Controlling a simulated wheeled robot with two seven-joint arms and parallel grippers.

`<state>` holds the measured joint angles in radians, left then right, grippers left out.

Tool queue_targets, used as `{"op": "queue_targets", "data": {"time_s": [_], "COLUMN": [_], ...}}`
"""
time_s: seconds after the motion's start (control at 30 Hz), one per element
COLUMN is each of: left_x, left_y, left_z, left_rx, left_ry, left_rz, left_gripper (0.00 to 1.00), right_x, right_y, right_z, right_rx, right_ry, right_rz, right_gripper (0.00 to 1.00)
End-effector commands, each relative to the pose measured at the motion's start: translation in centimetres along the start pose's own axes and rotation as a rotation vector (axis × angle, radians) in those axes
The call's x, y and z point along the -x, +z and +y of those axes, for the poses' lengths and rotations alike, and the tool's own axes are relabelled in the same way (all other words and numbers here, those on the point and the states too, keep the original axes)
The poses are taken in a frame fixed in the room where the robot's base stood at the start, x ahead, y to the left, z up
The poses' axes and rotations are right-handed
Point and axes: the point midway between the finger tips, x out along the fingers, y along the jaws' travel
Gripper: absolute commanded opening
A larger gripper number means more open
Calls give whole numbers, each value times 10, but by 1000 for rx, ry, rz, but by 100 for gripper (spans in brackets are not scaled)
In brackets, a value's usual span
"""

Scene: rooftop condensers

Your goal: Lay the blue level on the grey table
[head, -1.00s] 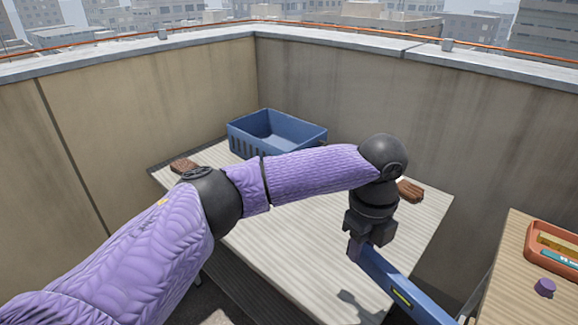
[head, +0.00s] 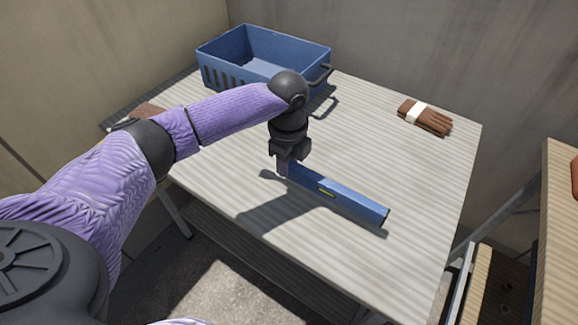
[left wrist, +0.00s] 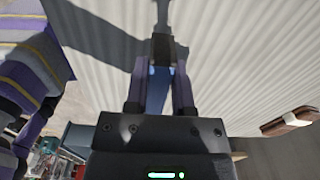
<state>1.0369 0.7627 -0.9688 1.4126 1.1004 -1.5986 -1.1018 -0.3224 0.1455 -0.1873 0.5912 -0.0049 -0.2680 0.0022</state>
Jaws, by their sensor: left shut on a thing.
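The blue level (head: 345,198), a long bar with a yellow-green vial window, is held at its left end by my left gripper (head: 284,166). My left gripper is shut on it. The level is low over the middle front of the grey table (head: 420,170), slanting toward the lower right. Its shadow lies close beneath; I cannot tell whether it touches the top. In the left wrist view the level (left wrist: 157,90) shows between the fingers, partly hidden by them. My right gripper is not in view.
A blue crate (head: 225,75) stands at the table's back left, behind my left arm. A brown glove (head: 428,117) with a white band lies at the back right. Another brown item (head: 150,109) lies at the left edge. A wooden bench (head: 558,230) stands at right.

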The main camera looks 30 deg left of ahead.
Motion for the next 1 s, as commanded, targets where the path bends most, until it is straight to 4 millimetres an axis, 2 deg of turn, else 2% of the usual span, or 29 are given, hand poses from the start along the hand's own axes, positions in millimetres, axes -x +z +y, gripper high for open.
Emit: {"op": "queue_targets", "data": {"time_s": [0.03, 0.13, 0.47, 0.5, 0.63, 0.9, 1.0], "left_x": [-18, -36, -34, -34, -34, -33, -17], "left_y": [0, 0, 0, 0, 0, 0, 0], "left_z": [0, 0, 0, 0, 0, 0, 0], "left_rx": [0, -1, -1, -1, -1, -1, -1], "left_ry": [4, 4, 0, 0, 0, -1, -4], "left_rz": [1, 1, 1, 0, 0, 0, 1], "left_gripper": [0, 0, 0, 39, 66, 66, 66], "right_x": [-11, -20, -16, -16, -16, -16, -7], "right_y": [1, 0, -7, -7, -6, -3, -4], "right_z": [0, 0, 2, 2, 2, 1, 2], "right_rx": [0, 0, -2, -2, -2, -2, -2], "right_ry": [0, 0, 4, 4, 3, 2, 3], "right_rz": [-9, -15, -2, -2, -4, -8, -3], "right_gripper": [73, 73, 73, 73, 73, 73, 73]}}
